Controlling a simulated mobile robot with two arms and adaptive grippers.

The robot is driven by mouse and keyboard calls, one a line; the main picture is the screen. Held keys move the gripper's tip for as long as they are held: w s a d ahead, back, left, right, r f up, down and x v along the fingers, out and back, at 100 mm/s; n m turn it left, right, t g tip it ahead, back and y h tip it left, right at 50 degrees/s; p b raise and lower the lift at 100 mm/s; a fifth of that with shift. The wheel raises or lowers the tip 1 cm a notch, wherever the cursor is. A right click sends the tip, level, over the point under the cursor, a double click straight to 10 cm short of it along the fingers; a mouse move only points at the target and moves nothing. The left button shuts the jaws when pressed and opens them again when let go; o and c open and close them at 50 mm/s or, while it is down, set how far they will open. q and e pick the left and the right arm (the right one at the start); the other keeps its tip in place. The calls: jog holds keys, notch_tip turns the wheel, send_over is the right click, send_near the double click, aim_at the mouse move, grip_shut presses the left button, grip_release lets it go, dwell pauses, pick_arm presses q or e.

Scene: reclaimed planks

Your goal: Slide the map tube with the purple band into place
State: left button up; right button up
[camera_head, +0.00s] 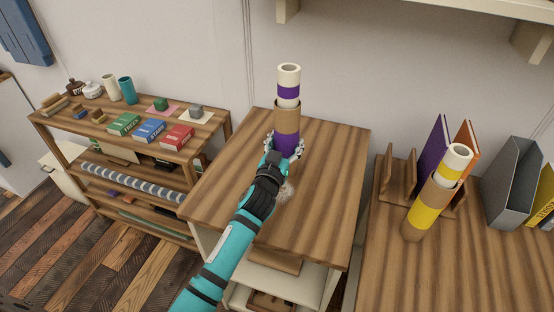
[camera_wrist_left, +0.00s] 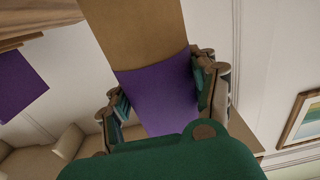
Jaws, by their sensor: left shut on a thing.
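The map tube with the purple band (camera_head: 286,118) is brown cardboard, with a purple band low down. It is roughly upright over the middle wooden cabinet top. A white roll with its own purple band (camera_head: 289,86) sticks out of its top. My left gripper (camera_head: 284,148) is shut around the tube's lower purple part. In the left wrist view the purple band (camera_wrist_left: 160,95) sits between the fingers (camera_wrist_left: 165,90), with brown cardboard beyond it. The tube's bottom end is hidden, so I cannot tell whether it touches the cabinet top. My right gripper is not in view.
A brown tube with a yellow band (camera_head: 425,208), holding a white roll, stands on the right wooden top (camera_head: 400,285) by a wooden rack (camera_head: 390,180). A purple folder (camera_head: 433,150) and grey file holder (camera_head: 512,185) are behind. The middle cabinet top (camera_head: 330,180) is mostly clear.

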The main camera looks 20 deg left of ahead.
aim_at(283, 151)
pick_arm(q)
jog(key=w, duration=0.4)
jog(key=shift+d, duration=0.1)
dwell(0.3)
jog(key=o, duration=1.5)
jog(key=s+p, duration=0.3)
jog(key=s, duration=0.4)
jog(key=shift+r, duration=0.1)
jog(key=shift+s, duration=0.1)
